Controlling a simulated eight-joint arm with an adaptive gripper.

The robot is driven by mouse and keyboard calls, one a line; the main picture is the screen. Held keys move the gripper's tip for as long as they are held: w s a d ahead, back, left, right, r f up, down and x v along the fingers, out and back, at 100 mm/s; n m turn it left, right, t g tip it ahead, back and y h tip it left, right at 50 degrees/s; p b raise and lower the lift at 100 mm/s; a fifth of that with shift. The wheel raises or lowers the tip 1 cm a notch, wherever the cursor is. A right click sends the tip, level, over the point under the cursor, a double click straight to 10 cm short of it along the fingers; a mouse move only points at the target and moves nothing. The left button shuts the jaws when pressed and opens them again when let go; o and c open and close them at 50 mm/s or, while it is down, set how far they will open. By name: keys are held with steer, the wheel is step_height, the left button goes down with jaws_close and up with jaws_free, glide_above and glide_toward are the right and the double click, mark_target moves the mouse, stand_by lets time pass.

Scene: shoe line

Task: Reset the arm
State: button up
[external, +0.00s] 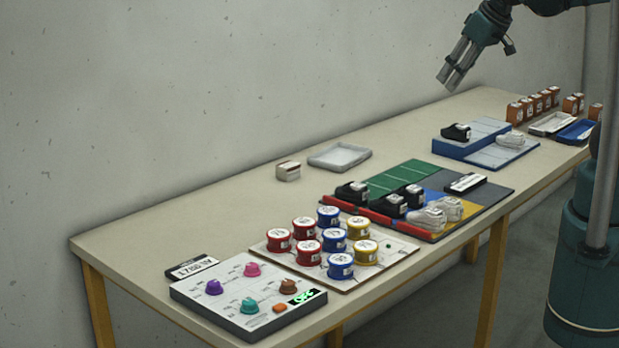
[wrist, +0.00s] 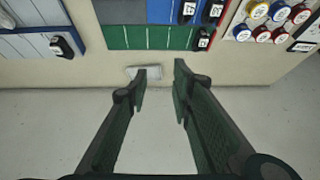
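My gripper (external: 449,79) hangs in the air above the back edge of the table (external: 230,213), at the upper right of the external view, with its fingers angled down to the left. In the wrist view my gripper (wrist: 160,72) has two dark fingers with a clear gap between them and nothing held. The fingertips are well above the table and touch nothing.
A white tray (external: 340,156) and small box (external: 288,171) are near the back edge. A coloured mat with shoes (external: 405,170), a spool board (external: 392,262), a knob panel (external: 245,325) and a blue stand (external: 455,149) cover the front and right. The back left is clear.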

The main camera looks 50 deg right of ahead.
steer(key=s+d+f+t, duration=0.1)
steer(key=s+d+f, duration=0.2)
steer(key=d, duration=0.3)
steer(key=shift+s+h, duration=0.4)
steer(key=shift+s, duration=0.5)
steer(key=shift+o, duration=0.3)
stand_by(1.8)
